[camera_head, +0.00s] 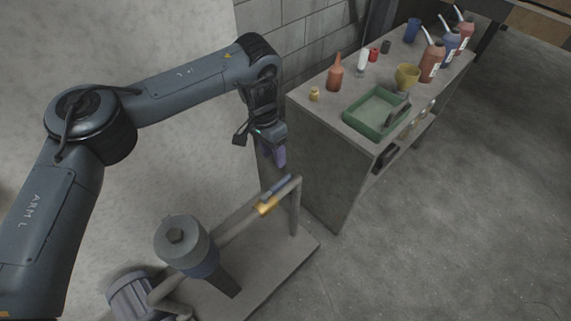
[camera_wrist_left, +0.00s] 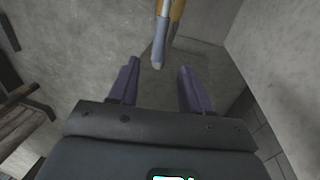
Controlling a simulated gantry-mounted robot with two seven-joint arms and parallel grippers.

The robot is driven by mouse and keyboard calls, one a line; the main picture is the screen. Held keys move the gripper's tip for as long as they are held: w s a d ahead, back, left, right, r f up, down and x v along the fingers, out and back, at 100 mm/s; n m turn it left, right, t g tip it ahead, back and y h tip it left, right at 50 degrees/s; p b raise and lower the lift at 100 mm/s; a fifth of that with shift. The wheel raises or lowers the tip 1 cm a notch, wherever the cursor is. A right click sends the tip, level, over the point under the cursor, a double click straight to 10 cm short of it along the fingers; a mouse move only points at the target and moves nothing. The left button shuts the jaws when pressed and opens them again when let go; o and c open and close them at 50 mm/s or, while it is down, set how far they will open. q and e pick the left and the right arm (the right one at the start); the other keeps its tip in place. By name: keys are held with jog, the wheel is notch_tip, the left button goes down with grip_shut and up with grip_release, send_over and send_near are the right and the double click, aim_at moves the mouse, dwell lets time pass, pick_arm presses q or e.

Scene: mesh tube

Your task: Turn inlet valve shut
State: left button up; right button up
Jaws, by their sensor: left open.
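The inlet valve has a brass body (camera_head: 265,207) on a grey pipe and a blue-grey lever handle (camera_head: 275,189) lying along the pipe. My left gripper (camera_head: 278,160), with purple fingers, is open and empty, pointing down a little above the lever, apart from it in the head view. In the left wrist view, the lever (camera_wrist_left: 159,48) reaches down from the top with its end between the open fingers (camera_wrist_left: 157,68). A bit of the brass body (camera_wrist_left: 177,10) shows above it. My right gripper is not in view.
The pipe runs from a grey filter housing (camera_head: 180,240) to an upright post (camera_head: 296,208) on a base plate (camera_head: 265,270). A bench (camera_head: 335,125) behind carries a green tray (camera_head: 358,125) and several bottles. A block wall (camera_head: 300,45) stands behind the arm.

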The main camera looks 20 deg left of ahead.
pick_arm(q)
jog(key=b, duration=0.3)
send_over(279, 182)
jog(key=a, duration=0.1)
notch_tip(279, 182, down, 6)
jog(key=f, duration=0.2)
jog(key=f+b, duration=0.1)
jog(key=shift+w+d+f, duration=0.1)
jog(key=shift+d+f, duration=0.3)
jog(key=shift+d+f+b, duration=0.15)
jog(key=shift+f+b, duration=0.15)
jog(key=shift+f, duration=0.15)
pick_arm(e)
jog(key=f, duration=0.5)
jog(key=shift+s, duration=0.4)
pick_arm(q)
jog(key=shift+c, duration=0.4)
grip_shut()
